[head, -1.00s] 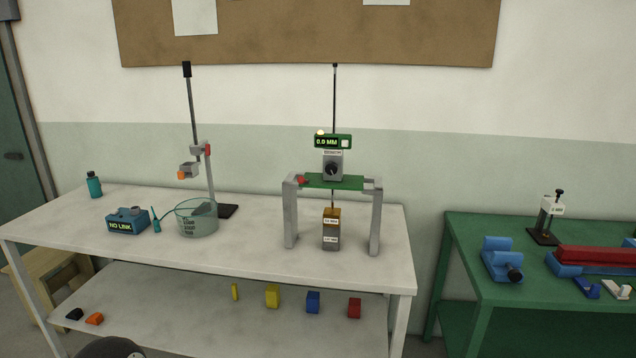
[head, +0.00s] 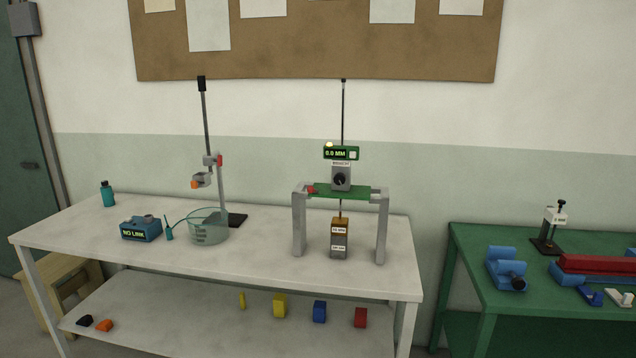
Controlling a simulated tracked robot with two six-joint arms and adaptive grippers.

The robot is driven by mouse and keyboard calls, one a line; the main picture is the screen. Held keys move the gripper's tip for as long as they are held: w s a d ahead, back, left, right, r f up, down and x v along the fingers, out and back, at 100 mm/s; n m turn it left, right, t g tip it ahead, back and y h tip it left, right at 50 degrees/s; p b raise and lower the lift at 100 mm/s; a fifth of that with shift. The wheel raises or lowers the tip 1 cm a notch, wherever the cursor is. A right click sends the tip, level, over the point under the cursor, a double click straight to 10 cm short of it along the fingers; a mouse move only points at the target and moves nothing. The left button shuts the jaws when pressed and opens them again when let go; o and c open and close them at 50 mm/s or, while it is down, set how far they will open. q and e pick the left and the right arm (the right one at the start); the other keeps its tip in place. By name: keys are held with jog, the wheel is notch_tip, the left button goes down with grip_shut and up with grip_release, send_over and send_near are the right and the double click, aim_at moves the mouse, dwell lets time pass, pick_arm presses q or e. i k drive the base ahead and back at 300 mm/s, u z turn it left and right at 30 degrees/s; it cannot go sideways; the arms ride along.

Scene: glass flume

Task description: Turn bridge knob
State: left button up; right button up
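The bridge (head: 298,226) stands on the white table, with two grey legs and a green crosspiece (head: 352,193). A grey box with a round black knob (head: 340,179) sits on the middle of the crosspiece, facing me. Above it a small green display (head: 341,153) reads 0.0 MM, with a lit yellow lamp on top. A thin rod rises behind the display. Below the crosspiece a labelled brown and grey block (head: 339,240) stands between the legs. Neither of my grippers shows in the head view.
A stand with a clamp (head: 220,185), a clear beaker (head: 208,228) and a blue box reading NO LINK (head: 141,229) are on the left of the white table (head: 270,270). Coloured blocks lie on its lower shelf. A green table (head: 500,295) with blue tools stands at the right.

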aim_at(339, 178)
jog(key=u, duration=0.1)
jog(key=i, duration=1)
jog(key=z, duration=0.05)
